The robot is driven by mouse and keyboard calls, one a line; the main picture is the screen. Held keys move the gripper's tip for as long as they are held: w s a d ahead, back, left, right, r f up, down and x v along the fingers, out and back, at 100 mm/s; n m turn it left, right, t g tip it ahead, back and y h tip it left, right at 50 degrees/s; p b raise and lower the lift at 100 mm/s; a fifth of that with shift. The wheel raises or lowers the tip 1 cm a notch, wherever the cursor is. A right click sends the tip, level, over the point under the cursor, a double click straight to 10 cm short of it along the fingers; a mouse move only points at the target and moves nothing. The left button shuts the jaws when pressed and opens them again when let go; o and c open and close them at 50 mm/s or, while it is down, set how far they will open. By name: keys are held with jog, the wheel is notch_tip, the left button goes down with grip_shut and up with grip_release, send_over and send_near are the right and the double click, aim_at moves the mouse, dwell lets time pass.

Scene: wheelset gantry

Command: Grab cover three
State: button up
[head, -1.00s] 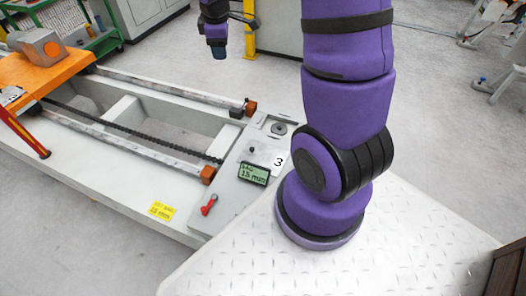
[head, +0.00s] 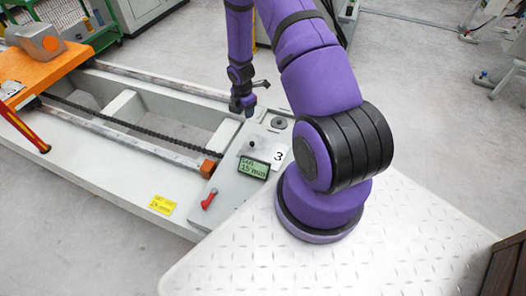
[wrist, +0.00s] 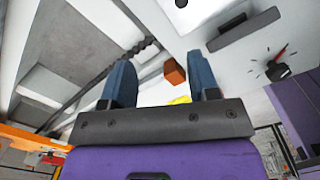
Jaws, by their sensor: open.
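Cover three (head: 262,144) is a pale flat plate with a small dark knob, set on the grey end panel of the gantry bed beside a white tag marked 3 (head: 278,155). In the wrist view a pale plate with a dark knob (wrist: 181,3), which looks like the cover, is cut off at the top edge. My gripper (head: 247,108) hangs just behind the cover in the head view, apart from it. In the wrist view its two blue fingers (wrist: 160,62) are spread, with nothing held between them.
A green display (head: 254,169) and a red lever (head: 209,200) sit in front of the cover. A round dark fitting (head: 279,123) lies behind it. An orange rail end block (head: 208,168) is to the left. An orange carriage (head: 45,72) stands far left on the rails.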

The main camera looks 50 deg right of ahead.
jog(key=n, duration=0.1)
send_over(251, 142)
notch_tip(251, 142, down, 8)
jog(key=shift+y, duration=0.3)
jog(key=f, duration=0.5)
jog(key=shift+w+d, duration=0.1)
jog(key=shift+d, duration=0.15)
jog(key=shift+s+a+f, duration=0.1)
jog(key=shift+f, duration=1.25)
jog(key=shift+s+a+f, duration=0.1)
jog(key=shift+f, duration=1.2)
grip_shut()
jog(key=shift+r, duration=0.1)
